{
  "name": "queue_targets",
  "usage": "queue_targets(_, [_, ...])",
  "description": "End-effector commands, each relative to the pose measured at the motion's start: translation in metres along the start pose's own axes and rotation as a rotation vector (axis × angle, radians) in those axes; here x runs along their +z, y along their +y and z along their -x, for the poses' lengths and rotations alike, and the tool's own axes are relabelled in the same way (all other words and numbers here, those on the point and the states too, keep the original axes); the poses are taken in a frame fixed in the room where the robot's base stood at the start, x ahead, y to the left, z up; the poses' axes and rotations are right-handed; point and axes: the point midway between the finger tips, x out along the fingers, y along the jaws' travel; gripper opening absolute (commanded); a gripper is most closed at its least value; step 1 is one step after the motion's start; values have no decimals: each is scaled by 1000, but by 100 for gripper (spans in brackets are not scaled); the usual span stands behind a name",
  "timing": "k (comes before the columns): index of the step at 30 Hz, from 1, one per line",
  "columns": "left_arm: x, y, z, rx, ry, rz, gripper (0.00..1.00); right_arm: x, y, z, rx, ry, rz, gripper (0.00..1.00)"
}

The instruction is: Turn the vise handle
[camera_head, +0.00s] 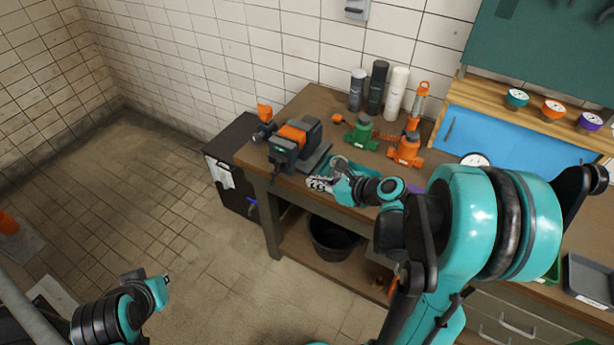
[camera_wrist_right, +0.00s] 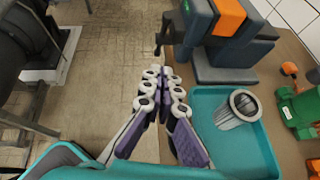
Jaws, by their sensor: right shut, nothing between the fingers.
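The vise (camera_head: 292,142), dark grey with orange parts, stands at the left end of the workbench. In the right wrist view the vise (camera_wrist_right: 225,40) is at the top, with its dark handle (camera_wrist_right: 160,38) hanging at its left side, just beyond my fingertips. My right gripper (camera_head: 318,184) is at the bench's front edge, below and right of the vise. In the wrist view my right gripper (camera_wrist_right: 163,78) is shut and empty, apart from the handle. My left arm shows at the lower left of the head view; its fingers do not show.
A teal tray (camera_wrist_right: 205,104) with a metal cup (camera_wrist_right: 240,108) lies beside my right fingers. Green (camera_head: 362,134) and orange (camera_head: 407,150) jacks and several bottles stand behind. A black bucket (camera_head: 333,236) is on the lower shelf. The floor at left is mostly clear.

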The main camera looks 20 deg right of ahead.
Motion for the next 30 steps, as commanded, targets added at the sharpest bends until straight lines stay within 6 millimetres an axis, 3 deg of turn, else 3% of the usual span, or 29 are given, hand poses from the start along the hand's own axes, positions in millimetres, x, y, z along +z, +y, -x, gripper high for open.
queue_targets(12, [15,0,-21,0,0,0,0,-3,1,-90,4,1,3,0])
queue_targets(18, [15,0,-21,0,0,0,0,20,1,-106,3,1,3,0])
queue_targets(30, [15,0,-22,0,0,0,0,28,0,-112,1,1,2,0])
